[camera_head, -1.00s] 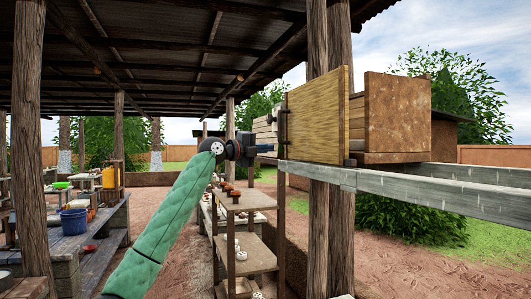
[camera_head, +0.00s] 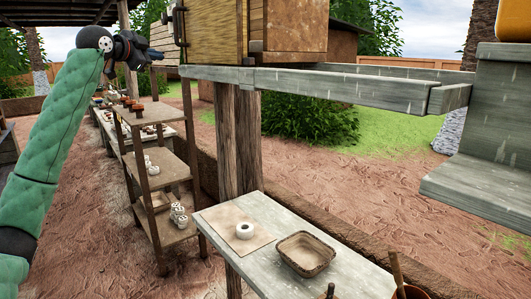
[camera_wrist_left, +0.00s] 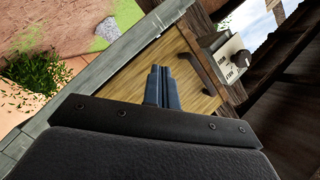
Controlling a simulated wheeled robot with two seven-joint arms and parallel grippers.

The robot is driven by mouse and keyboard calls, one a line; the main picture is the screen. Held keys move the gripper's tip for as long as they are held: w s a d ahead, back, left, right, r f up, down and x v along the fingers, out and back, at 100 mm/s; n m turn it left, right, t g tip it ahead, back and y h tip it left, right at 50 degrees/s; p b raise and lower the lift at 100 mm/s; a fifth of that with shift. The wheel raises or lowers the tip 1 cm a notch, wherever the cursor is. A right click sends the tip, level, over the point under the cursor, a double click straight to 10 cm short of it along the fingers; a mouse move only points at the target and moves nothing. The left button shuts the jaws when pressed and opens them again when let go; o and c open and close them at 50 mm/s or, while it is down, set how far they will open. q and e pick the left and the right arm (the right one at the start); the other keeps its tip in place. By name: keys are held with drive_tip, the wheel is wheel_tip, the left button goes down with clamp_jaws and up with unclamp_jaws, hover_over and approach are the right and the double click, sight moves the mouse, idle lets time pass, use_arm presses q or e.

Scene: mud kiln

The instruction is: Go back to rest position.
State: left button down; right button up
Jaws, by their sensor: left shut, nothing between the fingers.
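My left gripper (camera_head: 152,53) is raised at the upper left of the head view, on my green-sleeved arm. In the left wrist view its two dark blue fingers (camera_wrist_left: 162,73) lie together, shut and empty. They point toward a wooden door (camera_wrist_left: 180,75) with a dark handle (camera_wrist_left: 197,72); whether they touch the door cannot be told. In the head view the gripper is just left of the wooden box (camera_head: 217,35), with its handle (camera_head: 179,22) near the fingertips. My right gripper is not in view.
A grey beam frame (camera_head: 330,83) runs under the box. A wooden shelf rack (camera_head: 166,172) with small pottery stands below the gripper. A table (camera_head: 262,213) holds a white ring-shaped piece (camera_head: 244,230) and a brown tray (camera_head: 306,272). Open dirt ground lies to the right.

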use_arm(q)
drive_tip(key=s+d+f+n+g+y, duration=0.1)
drive_tip(key=s+d+f+n+y, duration=0.2)
drive_tip(key=f, duration=1.2)
drive_tip(key=s+d+f+n+g+y, duration=0.15)
drive_tip(key=s+d+f+n, duration=0.3)
drive_tip(key=f, duration=0.95)
drive_tip(key=s+d+f+n+y, duration=0.2)
drive_tip(key=s+f+n, duration=0.2)
drive_tip(key=f, duration=1.1)
drive_tip(key=s+d+f+g, duration=0.2)
drive_tip(key=s+f, duration=0.7)
drive_tip(key=f, duration=0.5)
drive_tip(key=s+d+f+g, duration=0.2)
drive_tip(key=s+f, duration=0.7)
drive_tip(key=f, duration=0.4)
drive_tip(key=s+d+f+g, duration=0.1)
drive_tip(key=s+f+g, duration=0.1)
drive_tip(key=s+f, duration=0.6)
drive_tip(key=s+d+f+n+g, duration=0.1)
drive_tip(key=s+f+g, duration=0.1)
drive_tip(key=s+f, duration=0.6)
drive_tip(key=s+d+f+g, duration=0.2)
drive_tip(key=s+f, duration=0.6)
drive_tip(key=s, duration=0.9)
drive_tip(key=shift+s+f+n+g+h, duration=0.15)
drive_tip(key=shift+s+n+g+h, duration=0.2)
drive_tip(key=shift+g+h, duration=0.1)
drive_tip(key=shift+d, duration=0.15)
